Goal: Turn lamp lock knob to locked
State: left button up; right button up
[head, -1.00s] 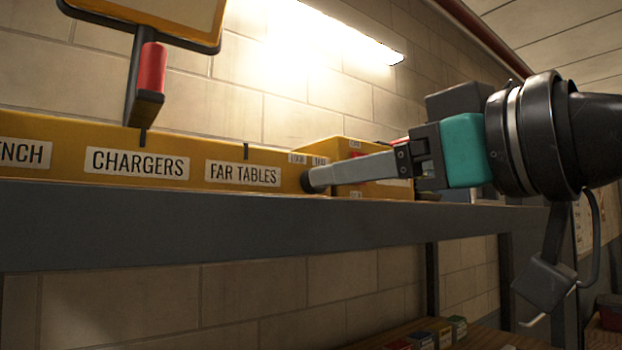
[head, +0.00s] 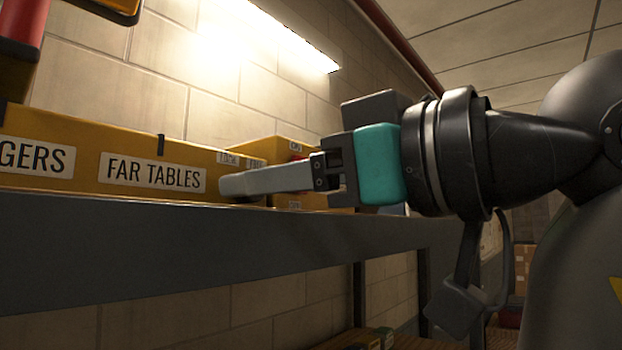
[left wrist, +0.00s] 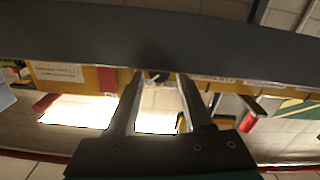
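My left gripper (head: 222,186) is at the right end of the yellow labelled front along the shelf, just right of the FAR TABLES label (head: 152,173). In the left wrist view its two fingers (left wrist: 158,80) stand apart, with a small dark knob-like part (left wrist: 157,76) between their tips. I cannot tell whether the fingers touch it. In the head view the finger covers most of that spot, and only a dark bit shows under it. The knob's position cannot be read. The lit lamp (head: 285,30) is on the wall above. My right gripper is out of view.
A grey shelf beam (head: 120,245) runs close below the gripper. A yellow box (head: 285,150) stands behind the finger. A red handle on a dark bracket (head: 20,20) is at upper left. A lower shelf with small boxes (head: 365,340) shows at the bottom.

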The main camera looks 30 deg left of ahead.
pick_arm(q)
grip_shut()
jog(key=shift+n+b, duration=0.55)
jog(key=shift+n, duration=0.15)
jog(key=shift+o, duration=1.3)
grip_release()
jog(key=shift+a, duration=0.1)
